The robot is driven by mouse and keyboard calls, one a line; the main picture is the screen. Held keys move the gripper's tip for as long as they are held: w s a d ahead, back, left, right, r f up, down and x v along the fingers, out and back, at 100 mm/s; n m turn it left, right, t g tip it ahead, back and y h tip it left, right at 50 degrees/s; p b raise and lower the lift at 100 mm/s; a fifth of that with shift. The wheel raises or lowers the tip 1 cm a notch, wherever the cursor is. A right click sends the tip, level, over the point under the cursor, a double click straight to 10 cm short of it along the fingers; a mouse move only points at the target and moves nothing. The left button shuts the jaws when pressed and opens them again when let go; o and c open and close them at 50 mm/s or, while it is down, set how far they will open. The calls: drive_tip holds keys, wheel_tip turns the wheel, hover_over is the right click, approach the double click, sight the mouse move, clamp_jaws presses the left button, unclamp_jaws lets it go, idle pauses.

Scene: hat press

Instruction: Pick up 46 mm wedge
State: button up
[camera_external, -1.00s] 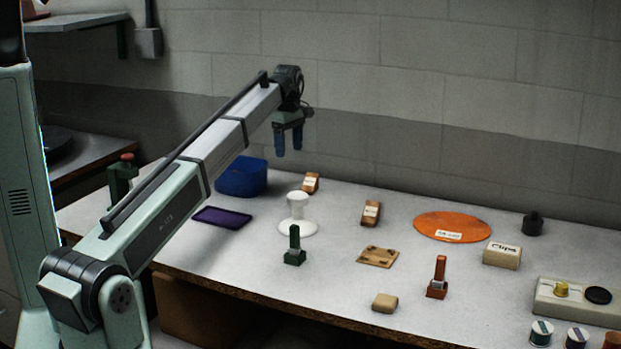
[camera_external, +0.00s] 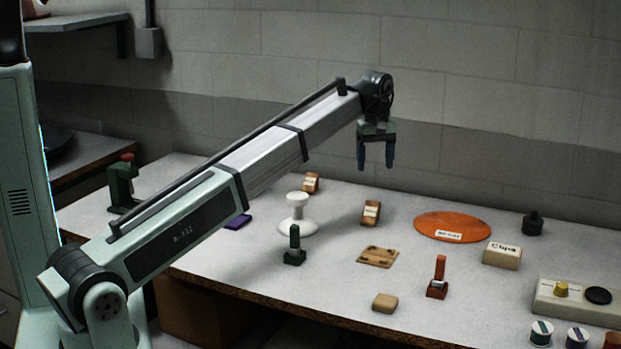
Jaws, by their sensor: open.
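My gripper (camera_external: 375,164) is open and empty, fingers pointing down, high above the back part of the table. Two orange-brown wooden blocks with pale labels could be wedges: one (camera_external: 371,213) is below my gripper, the other (camera_external: 311,183) is further back and left. Their labels are too small to read, so I cannot tell which one is 46 mm. A plain tan block (camera_external: 384,302) lies near the front edge.
A white stand (camera_external: 298,215), a green upright tool (camera_external: 294,248), a wooden plate (camera_external: 378,257) and a red upright tool (camera_external: 438,278) stand around. An orange disc (camera_external: 453,227), a Clips box (camera_external: 502,255) and a dark weight (camera_external: 533,223) are at right.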

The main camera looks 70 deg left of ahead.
drive_tip(key=m, duration=0.6)
hover_over(372, 206)
drive_tip(key=f, duration=0.8)
drive_tip(key=shift+d, duration=0.2)
drive_tip(key=shift+a+f, duration=0.15)
drive_tip(key=shift+f, duration=1.35)
drive_tip(key=shift+a+f, duration=0.1)
drive_tip(key=shift+f, duration=1.35)
drive_tip(key=shift+c, duration=0.3)
drive_tip(key=c, duration=1)
drive_tip(key=shift+r, duration=0.15)
